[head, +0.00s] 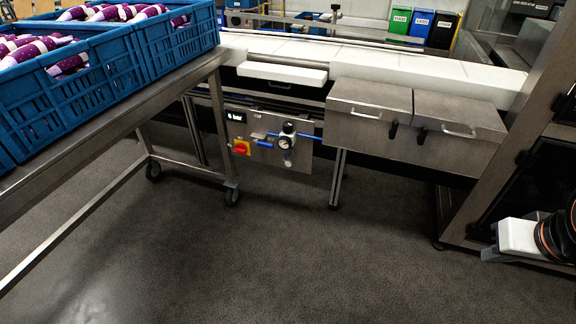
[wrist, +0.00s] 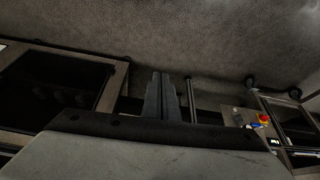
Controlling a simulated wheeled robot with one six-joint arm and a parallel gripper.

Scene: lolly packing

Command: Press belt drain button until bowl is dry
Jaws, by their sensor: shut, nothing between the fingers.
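A grey service panel (head: 268,152) hangs under the white belt (head: 378,62). On it is an air unit with a round gauge (head: 289,127), a small clear bowl (head: 286,143) below it and blue hoses at both sides. A small tip shows under the bowl; whether it is the drain button, and whether water is in the bowl, is too small to tell. My gripper (head: 489,255) is shut and empty at the lower right, well apart from the panel. In the wrist view my closed fingers (wrist: 161,77) point at the floor, with the panel (wrist: 236,117) off to the right.
A red-and-yellow switch (head: 241,148) sits on the panel. A wheeled steel table (head: 150,98) with blue crates (head: 110,70) of purple-wrapped items stands at left. The dark floor (head: 300,255) in front is clear.

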